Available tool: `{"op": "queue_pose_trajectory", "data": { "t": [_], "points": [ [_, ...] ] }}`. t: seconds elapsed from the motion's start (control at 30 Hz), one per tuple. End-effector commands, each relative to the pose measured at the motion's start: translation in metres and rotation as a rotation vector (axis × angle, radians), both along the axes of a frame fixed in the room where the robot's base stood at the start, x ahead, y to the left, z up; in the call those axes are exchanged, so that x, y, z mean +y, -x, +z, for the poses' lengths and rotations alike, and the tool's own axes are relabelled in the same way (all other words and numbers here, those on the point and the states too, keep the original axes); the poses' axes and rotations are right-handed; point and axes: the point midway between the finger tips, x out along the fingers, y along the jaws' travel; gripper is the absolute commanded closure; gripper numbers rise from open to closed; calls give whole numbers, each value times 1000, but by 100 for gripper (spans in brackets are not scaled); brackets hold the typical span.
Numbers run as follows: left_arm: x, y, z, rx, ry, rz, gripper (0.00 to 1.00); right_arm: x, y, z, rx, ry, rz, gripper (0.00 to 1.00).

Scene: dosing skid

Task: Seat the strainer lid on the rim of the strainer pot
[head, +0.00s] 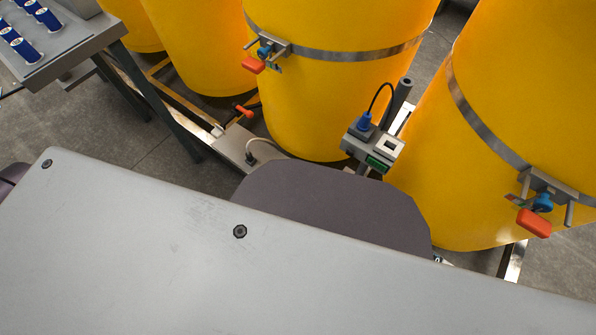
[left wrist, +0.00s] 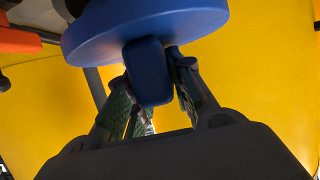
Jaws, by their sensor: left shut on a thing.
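In the left wrist view my left gripper (left wrist: 155,78) is shut on the downward tab of a blue round disc (left wrist: 205,25), which looks like the strainer lid. The disc spreads above the fingertips, and its upper side is cut off by the top of the frame. Dark parts close to the disc at the upper left are too cropped to name. I cannot make out the strainer pot for sure in either view. Neither gripper shows in the head view, where a large pale grey surface and a dark grey rounded shape block the lower part.
Large yellow drums (head: 325,95) with metal bands stand across the back, some with blue-and-orange valve fittings (head: 540,205). A grey device with a green display (head: 378,160) stands between two drums. A side table (head: 85,45) holds blue cans (head: 25,50) at upper left. An orange bar (left wrist: 18,41) lies near the disc.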

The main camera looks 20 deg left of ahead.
Motion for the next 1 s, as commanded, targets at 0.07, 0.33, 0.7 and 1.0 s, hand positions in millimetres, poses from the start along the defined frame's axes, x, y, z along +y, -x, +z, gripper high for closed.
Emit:
{"op": "queue_pose_trajectory", "data": {
  "t": [0.07,0.33,0.7,1.0],
  "points": [
    [0,0,1,-1,0,0,100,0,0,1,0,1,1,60],
    [0,0,1,-1,0,0,100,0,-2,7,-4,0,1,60],
    [0,0,0,-1,0,0,100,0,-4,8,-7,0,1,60],
    [0,0,0,-1,0,0,100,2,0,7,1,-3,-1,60]
  ]
}}
